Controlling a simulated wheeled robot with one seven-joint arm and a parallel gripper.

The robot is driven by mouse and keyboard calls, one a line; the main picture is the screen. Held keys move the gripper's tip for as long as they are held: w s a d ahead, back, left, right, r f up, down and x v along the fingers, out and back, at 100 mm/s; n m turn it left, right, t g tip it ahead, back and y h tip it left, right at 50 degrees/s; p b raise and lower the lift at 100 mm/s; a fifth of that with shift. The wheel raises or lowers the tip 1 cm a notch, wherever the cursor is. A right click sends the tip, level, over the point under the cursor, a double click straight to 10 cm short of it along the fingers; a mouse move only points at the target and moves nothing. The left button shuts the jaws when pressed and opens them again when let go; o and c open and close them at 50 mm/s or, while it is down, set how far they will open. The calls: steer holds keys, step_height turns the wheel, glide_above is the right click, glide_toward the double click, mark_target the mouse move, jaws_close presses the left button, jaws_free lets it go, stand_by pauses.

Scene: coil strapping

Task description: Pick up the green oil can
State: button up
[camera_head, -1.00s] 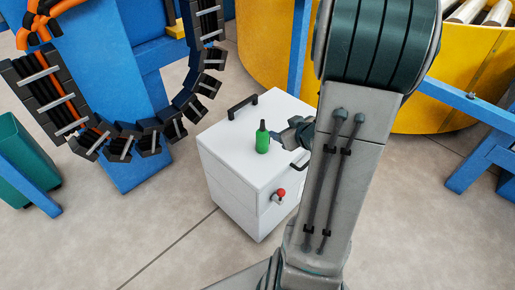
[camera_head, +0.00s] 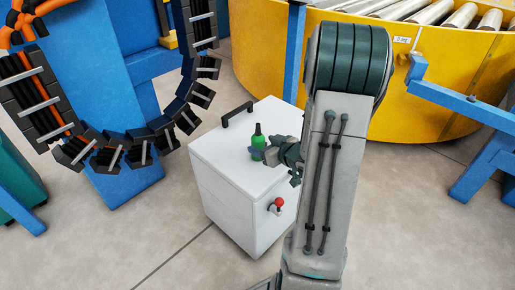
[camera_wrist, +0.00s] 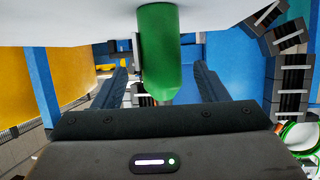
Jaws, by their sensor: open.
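The green oil can (camera_head: 258,142) stands upright on top of the white cabinet (camera_head: 224,158). It has a green body and a dark, narrow top. My gripper (camera_head: 268,154) is low over the cabinet top, right at the can, and hides part of its lower body in the head view. In the wrist view, which is upside down, the can (camera_wrist: 160,50) is between the two dark, spread fingers of my gripper (camera_wrist: 162,78). A gap shows on the can's right side; contact on the left cannot be told. The can's tip is partly hidden by the gripper body.
The cabinet has a black handle (camera_head: 237,113) at its back edge and a red knob (camera_head: 279,202) on its front. A black cable chain (camera_head: 125,150) and blue post (camera_head: 120,90) stand left. A yellow round base (camera_head: 440,110) with rollers stands behind right. Floor in front is clear.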

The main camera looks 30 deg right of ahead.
mark_target(255, 141)
steer(key=b+x, duration=0.2)
steer(key=x, duration=0.2)
steer(key=shift+w+a+f, duration=0.1)
steer(key=shift+w+a, duration=0.05)
steer(key=shift+w, duration=0.4)
steer(key=c, duration=1.2)
steer(key=shift+c, duration=0.3)
